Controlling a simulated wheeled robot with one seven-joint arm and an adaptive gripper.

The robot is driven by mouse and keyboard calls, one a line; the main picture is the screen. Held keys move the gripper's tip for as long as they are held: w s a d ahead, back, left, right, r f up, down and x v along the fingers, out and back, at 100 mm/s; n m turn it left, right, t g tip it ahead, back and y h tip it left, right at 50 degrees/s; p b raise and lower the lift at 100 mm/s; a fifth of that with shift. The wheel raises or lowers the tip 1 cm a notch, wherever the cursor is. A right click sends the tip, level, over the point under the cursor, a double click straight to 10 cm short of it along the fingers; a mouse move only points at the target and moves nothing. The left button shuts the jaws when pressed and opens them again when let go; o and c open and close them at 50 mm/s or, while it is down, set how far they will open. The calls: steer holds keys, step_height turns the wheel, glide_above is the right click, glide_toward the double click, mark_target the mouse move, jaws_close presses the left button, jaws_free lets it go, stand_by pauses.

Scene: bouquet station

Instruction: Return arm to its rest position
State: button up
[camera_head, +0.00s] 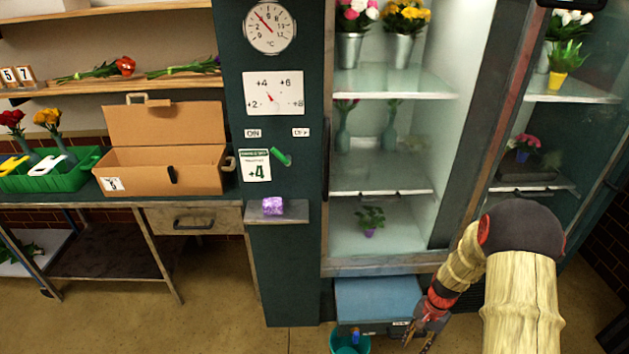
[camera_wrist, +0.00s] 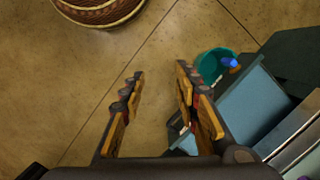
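My gripper (camera_head: 425,338) hangs low at the front of the glass-fronted cabinet, its fingers pointing down beside a blue-topped box. In the wrist view my gripper (camera_wrist: 158,95) has its two fingers spread well apart. Only bare floor shows between the fingertips, so it is open and empty. My arm comes in from the lower right of the head view and bends down to the gripper.
The blue-topped box (camera_head: 377,299) stands below the cabinet shelves (camera_head: 385,240). A teal bucket (camera_head: 350,343) is on the floor, left of my gripper. A wicker basket (camera_wrist: 98,10) stands on the floor. A cardboard box (camera_head: 165,150) is on the left bench. Floor at left is clear.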

steer(key=s+a+r+n+t, duration=0.2)
steer(key=s+r, duration=0.4)
steer(key=r, duration=0.8)
steer(key=s+a+r+n+t+h, duration=0.1)
steer(key=s+a+r+n, duration=0.3)
steer(key=r, duration=1.1)
steer(key=s+a+r+n+t, duration=0.3)
steer(key=s+a+r, duration=0.3)
steer(key=s+r, duration=0.4)
step_height(320, 180, up, 5)
steer(key=shift+a+r+t+h+p, duration=0.1)
steer(key=shift+a+t+h+p, duration=0.15)
steer(key=shift+t+h+p, duration=0.25)
